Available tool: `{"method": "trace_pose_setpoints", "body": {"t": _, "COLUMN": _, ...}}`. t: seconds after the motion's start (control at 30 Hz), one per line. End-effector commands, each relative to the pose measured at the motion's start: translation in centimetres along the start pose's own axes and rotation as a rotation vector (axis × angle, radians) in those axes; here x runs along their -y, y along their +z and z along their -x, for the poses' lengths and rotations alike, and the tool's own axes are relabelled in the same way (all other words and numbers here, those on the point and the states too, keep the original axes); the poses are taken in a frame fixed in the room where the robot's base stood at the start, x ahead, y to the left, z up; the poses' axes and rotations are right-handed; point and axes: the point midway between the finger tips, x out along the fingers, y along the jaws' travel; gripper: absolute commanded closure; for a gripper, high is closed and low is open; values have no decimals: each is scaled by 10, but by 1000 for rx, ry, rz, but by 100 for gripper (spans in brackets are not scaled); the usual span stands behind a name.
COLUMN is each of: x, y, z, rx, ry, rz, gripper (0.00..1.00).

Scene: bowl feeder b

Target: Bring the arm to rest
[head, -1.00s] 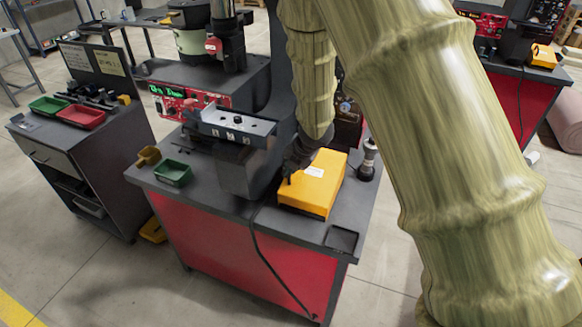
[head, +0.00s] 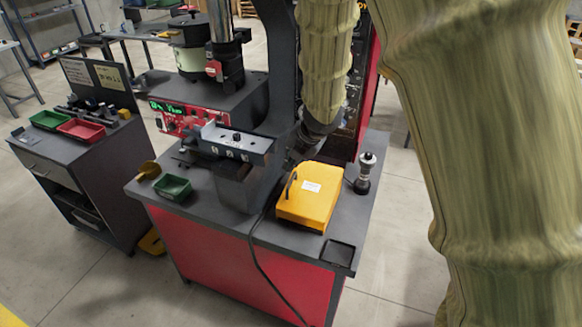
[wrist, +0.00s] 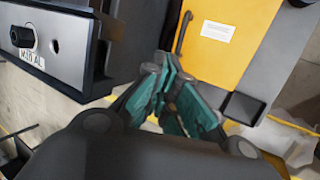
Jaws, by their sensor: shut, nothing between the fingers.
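My gripper shows in the wrist view (wrist: 172,95), its teal-padded fingers shut with nothing between them. In the head view my arm, in a yellow-green ribbed sleeve, comes down behind the yellow box; the fingers are mostly hidden there, near the machine column. The yellow box (head: 308,196) has a white label and a dark handle and sits on the dark bench top (head: 262,230). In the wrist view the yellow box (wrist: 225,55) lies beyond the fingertips, and the grey front of the machine (wrist: 62,42) is at the left.
A green tray (head: 173,187) and a brass scoop (head: 148,170) lie at the bench's left. A dark knobbed tool (head: 364,178) stands right of the box. A small black tray (head: 338,252) is at the front right corner. A side cart (head: 75,170) stands left.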

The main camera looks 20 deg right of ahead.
Motion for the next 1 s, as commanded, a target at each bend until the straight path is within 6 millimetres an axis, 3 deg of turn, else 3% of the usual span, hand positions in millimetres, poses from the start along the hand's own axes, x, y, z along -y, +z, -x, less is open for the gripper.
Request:
{"method": "trace_pose_setpoints", "body": {"t": 0.2, "x": -3, "y": 0, "z": 12, "rx": 0, "ry": 0, "rz": -1, "gripper": 100}}
{"method": "trace_pose_setpoints", "body": {"t": 0.37, "x": 0, "y": -3, "z": 9, "rx": -6, "ry": -2, "rz": -17, "gripper": 100}}
{"method": "trace_pose_setpoints", "body": {"t": 0.57, "x": 27, "y": -32, "z": -25, "rx": -62, "ry": -8, "rz": -208, "gripper": 100}}
{"method": "trace_pose_setpoints", "body": {"t": 1.0, "x": 127, "y": -132, "z": -117, "rx": -164, "ry": -91, "rz": -937, "gripper": 100}}
